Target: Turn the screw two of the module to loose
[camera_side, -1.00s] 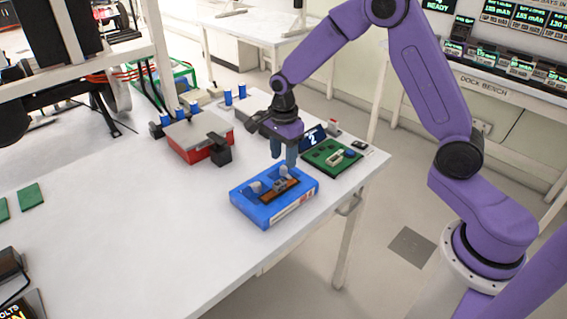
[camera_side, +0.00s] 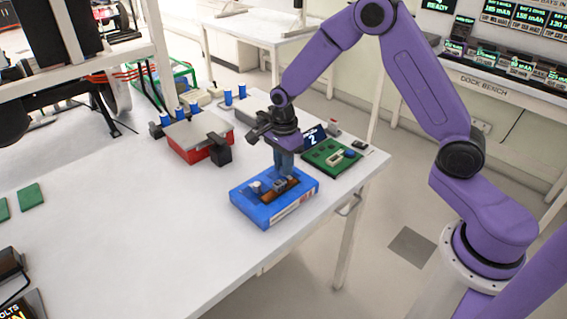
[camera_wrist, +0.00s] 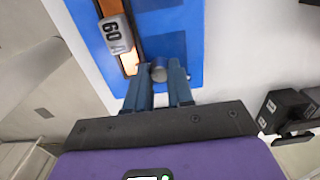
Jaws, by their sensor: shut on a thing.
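The blue module (camera_side: 262,214) lies flat on the white table. The screw's turn angle cannot be read.
A green board (camera_side: 327,158) and a dark sign reading "2" (camera_side: 313,136) stand close behind the module, at right. A red box with a grey lid (camera_side: 190,138) and a black block (camera_side: 218,149) stand behind left.

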